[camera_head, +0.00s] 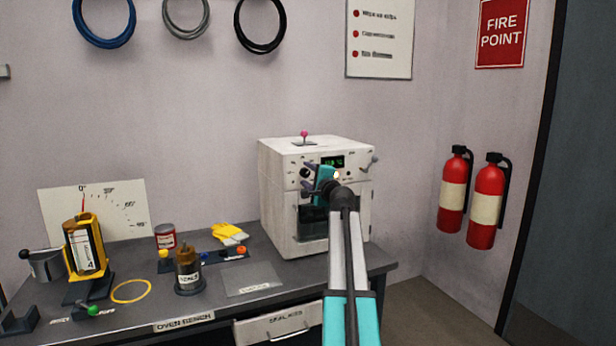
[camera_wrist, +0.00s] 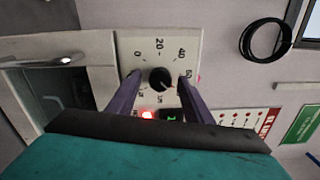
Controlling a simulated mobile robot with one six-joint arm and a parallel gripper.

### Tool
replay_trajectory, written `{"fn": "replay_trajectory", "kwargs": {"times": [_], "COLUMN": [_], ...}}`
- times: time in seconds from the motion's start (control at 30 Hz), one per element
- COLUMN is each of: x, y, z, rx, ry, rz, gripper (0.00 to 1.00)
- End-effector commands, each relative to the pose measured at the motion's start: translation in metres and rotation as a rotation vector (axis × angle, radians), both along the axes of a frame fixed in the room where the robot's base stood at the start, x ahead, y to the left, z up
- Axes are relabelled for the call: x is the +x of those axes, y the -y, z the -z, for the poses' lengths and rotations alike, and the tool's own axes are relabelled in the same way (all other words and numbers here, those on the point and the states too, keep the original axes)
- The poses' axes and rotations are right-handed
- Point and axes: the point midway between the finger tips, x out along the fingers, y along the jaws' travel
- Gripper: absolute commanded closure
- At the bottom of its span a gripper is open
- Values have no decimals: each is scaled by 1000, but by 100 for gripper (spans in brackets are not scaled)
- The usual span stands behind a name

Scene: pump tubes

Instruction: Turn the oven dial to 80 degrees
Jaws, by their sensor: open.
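The white oven (camera_head: 280,200) stands on the bench, its green-lit display (camera_head: 332,162) high on the front. In the wrist view the round black dial (camera_wrist: 160,79) sits on a pale plate with numbers around it, 0, 20 and 40 being legible. The picture is too small to read the dial's setting. My gripper (camera_wrist: 159,76) is open, with one purple finger on each side of the dial and visible gaps between. In the head view my gripper (camera_head: 309,179) is at the upper front of the oven, and its teal body covers part of the panel.
A red light (camera_wrist: 148,114) glows on the panel beside the dial. A pink-topped lever (camera_head: 304,135) stands on the oven. Left on the bench are a brown bottle (camera_head: 188,272), yellow gloves (camera_head: 229,233) and a yellow holder (camera_head: 85,245). Fire extinguishers (camera_head: 485,205) hang at right.

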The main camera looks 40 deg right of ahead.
Motion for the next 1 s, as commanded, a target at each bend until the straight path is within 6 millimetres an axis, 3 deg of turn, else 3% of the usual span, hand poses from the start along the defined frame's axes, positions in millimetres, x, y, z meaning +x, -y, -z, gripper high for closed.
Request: {"fn": "replay_trajectory", "kwargs": {"times": [0.27,1.0], "x": [-18,-90], "y": [-8,-37], "z": [1,3], "rx": [0,0], "ry": [0,1], "rz": [0,1], "gripper": [54,54]}}
